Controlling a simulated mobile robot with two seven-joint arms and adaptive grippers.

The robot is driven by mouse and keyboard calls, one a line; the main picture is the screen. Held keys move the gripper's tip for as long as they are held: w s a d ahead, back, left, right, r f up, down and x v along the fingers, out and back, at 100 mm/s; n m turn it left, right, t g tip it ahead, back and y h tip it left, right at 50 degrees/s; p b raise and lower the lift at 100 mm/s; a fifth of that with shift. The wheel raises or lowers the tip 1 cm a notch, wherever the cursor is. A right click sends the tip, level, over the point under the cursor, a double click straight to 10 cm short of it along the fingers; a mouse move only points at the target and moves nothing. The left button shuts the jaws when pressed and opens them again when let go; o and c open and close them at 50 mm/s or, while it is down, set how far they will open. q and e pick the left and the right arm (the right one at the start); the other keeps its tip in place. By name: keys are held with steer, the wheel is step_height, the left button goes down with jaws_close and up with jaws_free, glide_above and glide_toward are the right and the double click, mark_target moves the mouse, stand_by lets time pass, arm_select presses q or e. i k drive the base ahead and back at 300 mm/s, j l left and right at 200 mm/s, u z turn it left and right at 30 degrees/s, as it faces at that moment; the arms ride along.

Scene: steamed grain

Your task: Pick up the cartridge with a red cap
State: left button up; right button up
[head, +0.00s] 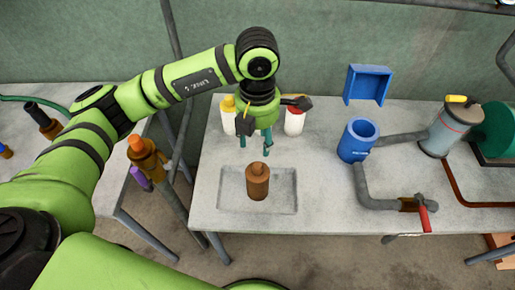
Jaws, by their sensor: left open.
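A white cartridge with a red cap (294,124) stands upright at the back of the table, just right of my left gripper. Part of the arm's wrist hardware covers some of its top. My left gripper (256,146) points down, open and empty, above the table behind a brown bottle. It is apart from the red-capped cartridge and to its left. My right gripper does not show.
The brown bottle (257,184) stands in a shallow tray (230,206). A yellow-capped white cartridge (227,116) stands behind my gripper. A blue cup (352,146), pipes and a red-handled valve (423,216) occupy the right side. An orange-capped bottle (146,158) is at left.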

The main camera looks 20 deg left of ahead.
mark_target(295, 117)
steer(key=i+l, duration=0.25)
steer(key=l, duration=0.15)
steer(key=i+l, duration=0.25)
steer(key=l, duration=0.2)
steer(key=i+l+u, duration=0.1)
steer(key=i+l, duration=0.15)
steer(key=l, duration=0.15)
